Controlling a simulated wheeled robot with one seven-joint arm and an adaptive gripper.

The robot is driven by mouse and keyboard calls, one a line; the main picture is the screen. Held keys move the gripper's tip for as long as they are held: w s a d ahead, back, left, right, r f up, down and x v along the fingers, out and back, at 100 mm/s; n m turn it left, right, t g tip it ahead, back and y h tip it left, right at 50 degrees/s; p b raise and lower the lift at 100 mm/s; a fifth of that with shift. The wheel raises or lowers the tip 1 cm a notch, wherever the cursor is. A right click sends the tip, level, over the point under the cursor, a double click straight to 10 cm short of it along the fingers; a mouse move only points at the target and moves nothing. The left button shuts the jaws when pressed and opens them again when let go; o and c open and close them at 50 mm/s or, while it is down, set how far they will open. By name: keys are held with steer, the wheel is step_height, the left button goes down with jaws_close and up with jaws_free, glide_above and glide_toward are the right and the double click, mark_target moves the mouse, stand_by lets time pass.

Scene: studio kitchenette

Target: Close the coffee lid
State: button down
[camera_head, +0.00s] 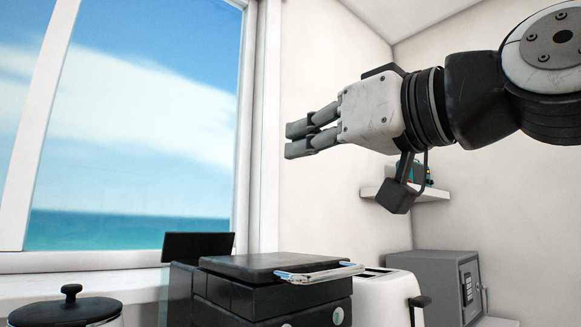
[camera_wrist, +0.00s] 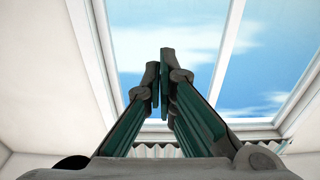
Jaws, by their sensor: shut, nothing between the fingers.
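My gripper (camera_head: 300,139) is shut and empty, raised high and pointing left toward the window. In the wrist view its fingertips (camera_wrist: 159,75) sit close together against the sky. The lower parts are cut off by the frame.
A black-lidded pot or jar (camera_head: 66,311) is at the lower left. A white toaster (camera_head: 389,300) and a grey safe-like box (camera_head: 443,285) stand to the right. A small wall shelf (camera_head: 432,195) is behind my arm. The air around my gripper is clear.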

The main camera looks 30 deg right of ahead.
mark_target(339, 274)
steer(key=shift+s+d+f+b, duration=0.25)
steer(key=shift+s+f+b, duration=0.9)
steer(key=shift+f+b, duration=1.25)
steer(key=shift+s+d+f+b, duration=0.2)
steer(key=shift+s+f+b, duration=0.9)
steer(key=shift+f+b, duration=1.25)
steer(key=shift+s+d+f+b, duration=0.25)
steer(key=shift+s+f+b, duration=0.9)
steer(key=shift+f+b, duration=1.2)
steer(key=shift+f+p, duration=0.2)
steer(key=shift+p, duration=0.3)
